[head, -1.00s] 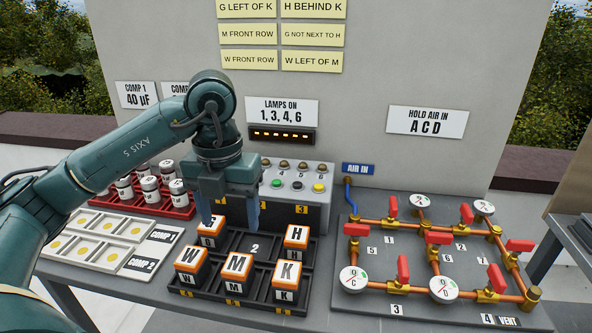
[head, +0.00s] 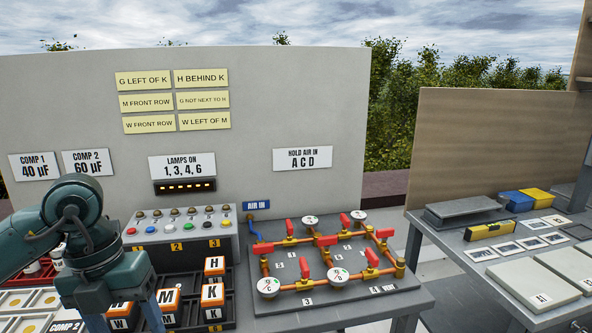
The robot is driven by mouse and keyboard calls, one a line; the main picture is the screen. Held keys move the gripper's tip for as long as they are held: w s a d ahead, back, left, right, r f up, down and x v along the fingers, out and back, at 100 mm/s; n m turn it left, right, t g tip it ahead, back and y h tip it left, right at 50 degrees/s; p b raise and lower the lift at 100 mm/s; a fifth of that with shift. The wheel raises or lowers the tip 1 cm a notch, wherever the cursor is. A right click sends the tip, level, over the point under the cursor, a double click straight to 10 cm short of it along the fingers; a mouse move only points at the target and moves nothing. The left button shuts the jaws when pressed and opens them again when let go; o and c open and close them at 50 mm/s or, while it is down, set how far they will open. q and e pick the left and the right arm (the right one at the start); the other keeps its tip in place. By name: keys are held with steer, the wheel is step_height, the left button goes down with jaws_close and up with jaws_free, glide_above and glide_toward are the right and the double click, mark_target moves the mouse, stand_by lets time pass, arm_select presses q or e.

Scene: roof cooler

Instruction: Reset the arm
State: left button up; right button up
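My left arm comes in from the lower left. Its gripper (head: 124,320) points down over the left part of the black block tray (head: 190,284), with its two fingers apart. The G block cannot be made out. My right gripper is not in view.
The button box (head: 185,240) stands behind the tray. The pipe board (head: 335,275) with red valves and gauges is to the right. A second table (head: 490,262) at far right holds a yellow level (head: 490,230), boxes and tiles. A wall panel (head: 300,110) rises behind.

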arm_select(q)
steer(key=s+d+r+m+g+h+p, duration=0.1)
steer(key=s+d+g+h, duration=0.15)
steer(key=d+h, duration=0.6)
steer(key=s+d+m+g+h+p, duration=0.1)
steer(key=s+d+g+h, duration=0.3)
steer(key=d, duration=0.7)
steer(key=w+d+r+n+t+h+p, duration=0.1)
steer(key=w+d+r+n+t+h, duration=0.1)
steer(key=w+r+n+t+h, duration=0.35)
steer(key=w+a+f+n+t+y+p, duration=0.15)
steer(key=a+f+n+t+y, duration=0.35)
steer(key=f+n+t, duration=0.55)
steer(key=w+a+f+n+t+y+p, duration=0.1)
steer(key=w+a+f+n+t+y, duration=0.15)
steer(key=f+n+t+y, duration=0.75)
steer(key=s+a+f+n+g+y, duration=0.1)
steer(key=s+a+f+n+g, duration=0.2)
steer(key=s+f+n+g, duration=0.4)
steer(key=s+f+g, duration=0.1)
steer(key=s+f, duration=0.1)
steer(key=s, duration=0.2)
steer(key=shift+a+f+p, duration=0.25)
steer(key=shift+f+p, duration=0.05)
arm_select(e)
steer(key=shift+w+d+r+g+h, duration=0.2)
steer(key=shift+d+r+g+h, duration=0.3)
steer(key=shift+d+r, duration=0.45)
